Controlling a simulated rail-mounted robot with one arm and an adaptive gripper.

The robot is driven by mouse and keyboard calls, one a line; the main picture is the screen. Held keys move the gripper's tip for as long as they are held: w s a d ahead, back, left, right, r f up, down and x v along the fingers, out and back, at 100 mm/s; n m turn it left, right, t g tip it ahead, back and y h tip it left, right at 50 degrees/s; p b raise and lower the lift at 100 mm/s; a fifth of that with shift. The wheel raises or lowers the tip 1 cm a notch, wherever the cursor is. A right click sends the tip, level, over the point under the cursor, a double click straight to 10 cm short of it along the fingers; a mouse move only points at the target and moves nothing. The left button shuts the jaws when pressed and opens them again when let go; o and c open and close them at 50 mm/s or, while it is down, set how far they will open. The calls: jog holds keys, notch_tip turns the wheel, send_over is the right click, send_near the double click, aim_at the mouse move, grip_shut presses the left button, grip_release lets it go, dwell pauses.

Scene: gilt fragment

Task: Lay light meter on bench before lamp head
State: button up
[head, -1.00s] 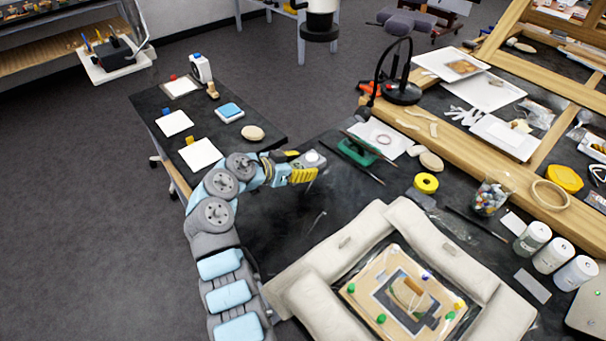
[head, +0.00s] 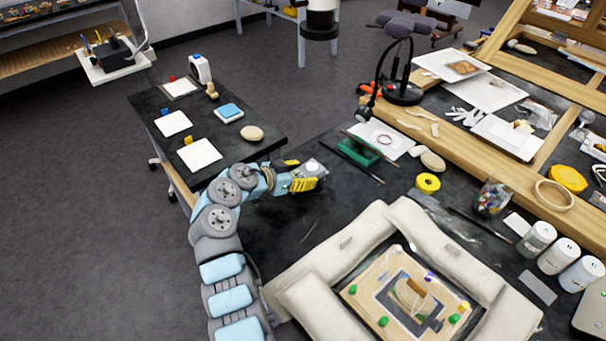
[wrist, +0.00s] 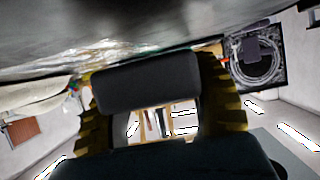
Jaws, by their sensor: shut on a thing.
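My gripper (head: 310,177), with yellow ribbed fingers, is over the near left part of the dark bench (head: 300,222). It is shut on the light meter (head: 313,166), a small grey body with a pale dome. In the wrist view the meter is a dark block (wrist: 145,82) between the two fingers. The gap between meter and bench cannot be judged exactly. The lamp head (head: 363,114) hangs from a black gooseneck lamp (head: 403,92), farther back and right of my gripper.
A green tray (head: 358,151) with thin tools lies between gripper and lamp head. Yellow tape (head: 428,183) is to the right. A low side table (head: 235,155) stands left. Bare bench lies right of the gripper.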

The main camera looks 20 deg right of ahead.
jog(key=shift+f+b, duration=0.4)
jog(key=shift+b, duration=0.05)
jog(key=o, duration=1.3)
jog(key=shift+c, duration=0.2)
jog(key=shift+r, duration=0.1)
jog(key=shift+r+p, duration=0.65)
jog(key=shift+p, duration=0.3)
jog(key=p+v, duration=0.1)
jog(key=v, duration=1.1)
jog(key=shift+p, duration=0.35)
jog(key=shift+f, duration=0.1)
